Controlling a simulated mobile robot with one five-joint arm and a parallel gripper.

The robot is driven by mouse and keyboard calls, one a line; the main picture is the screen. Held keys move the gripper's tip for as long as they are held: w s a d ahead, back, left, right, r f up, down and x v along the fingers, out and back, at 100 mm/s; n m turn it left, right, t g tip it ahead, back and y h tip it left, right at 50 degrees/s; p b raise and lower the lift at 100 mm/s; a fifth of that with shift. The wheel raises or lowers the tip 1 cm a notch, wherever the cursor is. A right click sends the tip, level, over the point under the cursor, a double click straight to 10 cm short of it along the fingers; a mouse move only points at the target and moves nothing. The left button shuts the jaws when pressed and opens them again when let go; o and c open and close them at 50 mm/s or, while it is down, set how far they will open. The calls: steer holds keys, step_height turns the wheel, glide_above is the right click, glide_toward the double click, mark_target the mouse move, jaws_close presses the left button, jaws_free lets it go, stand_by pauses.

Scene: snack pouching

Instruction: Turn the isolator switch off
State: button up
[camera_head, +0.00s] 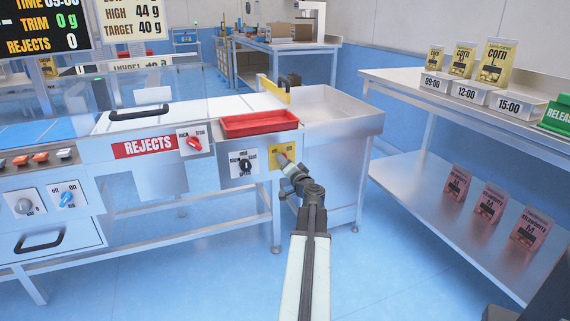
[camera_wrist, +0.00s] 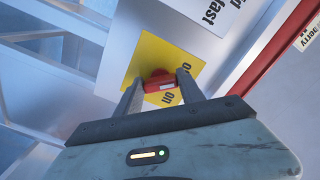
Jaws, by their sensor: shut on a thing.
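The isolator switch is a red knob (camera_wrist: 158,79) on a yellow plate (camera_wrist: 148,52) in the wrist view. The plate also shows in the head view (camera_head: 274,161), on the front of the bench at its right end. My gripper (camera_wrist: 160,88) is shut on the red knob, with one finger on each side of it. In the head view my gripper (camera_head: 284,161) reaches up to the plate and covers part of it. Black lettering on the plate is partly hidden by a finger. I cannot tell which label the knob points at.
Left of the plate is a black knob (camera_head: 246,165) on a white plate, then a red knob (camera_head: 193,143). A red tray (camera_head: 259,125) lies above. A steel sink-like bin (camera_head: 340,112) adjoins on the right. A shelf table (camera_head: 410,87) with pouches stands farther right.

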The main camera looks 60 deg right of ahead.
steer(key=shift+w+n, duration=0.1)
steer(key=shift+n, duration=0.6)
steer(key=o, duration=1.4)
steer(key=shift+c, duration=0.2)
steer(key=v, duration=0.8)
steer(key=shift+w, duration=0.1)
